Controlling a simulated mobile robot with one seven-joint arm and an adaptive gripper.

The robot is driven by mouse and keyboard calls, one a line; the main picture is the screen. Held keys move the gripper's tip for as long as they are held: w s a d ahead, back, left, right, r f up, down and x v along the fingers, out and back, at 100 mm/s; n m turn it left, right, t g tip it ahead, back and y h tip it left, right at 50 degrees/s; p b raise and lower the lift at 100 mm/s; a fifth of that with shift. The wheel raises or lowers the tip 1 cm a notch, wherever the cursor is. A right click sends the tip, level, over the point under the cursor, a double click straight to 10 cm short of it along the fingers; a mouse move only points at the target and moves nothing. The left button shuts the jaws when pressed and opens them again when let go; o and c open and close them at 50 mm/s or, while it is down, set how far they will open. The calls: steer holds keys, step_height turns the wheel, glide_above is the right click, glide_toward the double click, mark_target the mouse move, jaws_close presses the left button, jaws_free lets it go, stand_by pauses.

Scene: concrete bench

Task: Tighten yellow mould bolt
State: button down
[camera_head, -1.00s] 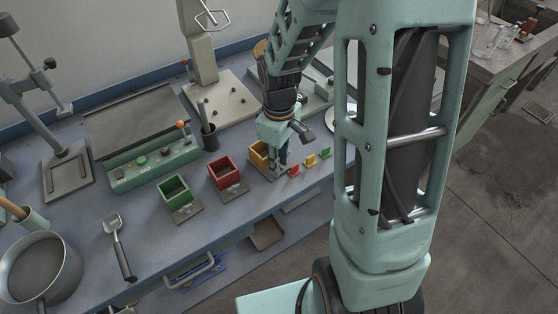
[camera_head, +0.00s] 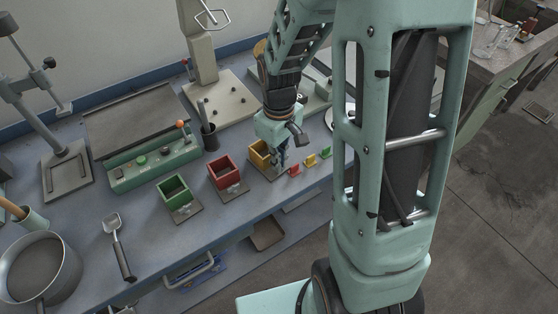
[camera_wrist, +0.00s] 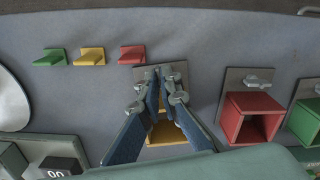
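The yellow mould (camera_head: 259,153) is an open box on a flat base plate on the bench. Its bolt is hidden behind my fingers. My gripper (camera_head: 281,161) is over the front of this mould, pointing down. In the wrist view the fingertips of my gripper (camera_wrist: 161,76) are close together over the base plate, with the yellow mould (camera_wrist: 168,133) partly visible between the fingers. Whether the fingers are closed on the bolt is not clear. The red mould beside it shows a grey wing bolt (camera_wrist: 258,80) on its plate.
The red mould (camera_head: 225,170) and green mould (camera_head: 174,188) stand to the left. Small red (camera_head: 294,170), yellow (camera_head: 310,160) and green (camera_head: 326,152) pieces lie right of my gripper. A scoop (camera_head: 118,245) and pan (camera_head: 42,272) are at the left front. Bare bench (camera_head: 205,223) lies before the moulds.

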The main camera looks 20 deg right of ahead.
steer(key=m, duration=0.4)
steer(key=shift+a, duration=0.1)
steer(key=shift+m, duration=1.6)
steer(key=c, duration=2.2)
jaws_free()
step_height(320, 180, up, 12)
steer(key=shift+r, duration=0.1)
